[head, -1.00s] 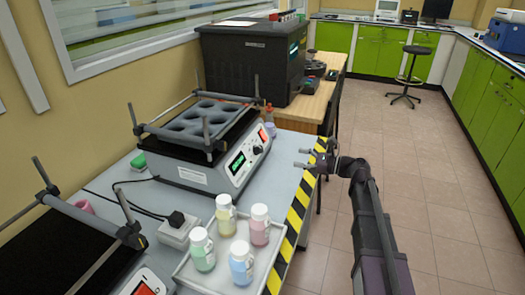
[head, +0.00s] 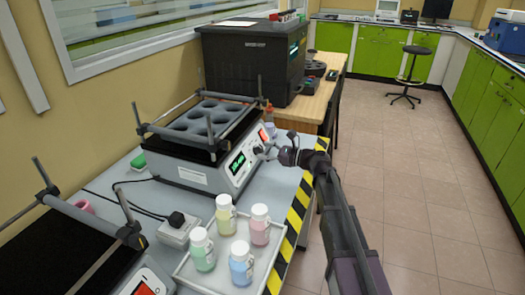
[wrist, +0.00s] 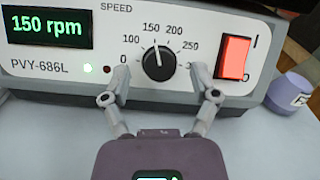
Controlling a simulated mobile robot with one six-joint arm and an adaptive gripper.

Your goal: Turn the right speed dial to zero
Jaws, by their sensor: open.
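The speed dial (wrist: 158,62) is a round black knob on the white front panel of the shaker (head: 205,145). In the wrist view its white pointer aims up near the 150 mark, and the green display (wrist: 47,24) reads 150 rpm. My gripper (wrist: 160,84) is open, its fingertips just below and to either side of the dial, with no grip on it visible.
A lit red power switch (wrist: 234,58) sits right of the dial. A tray (head: 202,280) with several capped bottles stands in front of the shaker. A second shaker (head: 60,250) is at the lower left.

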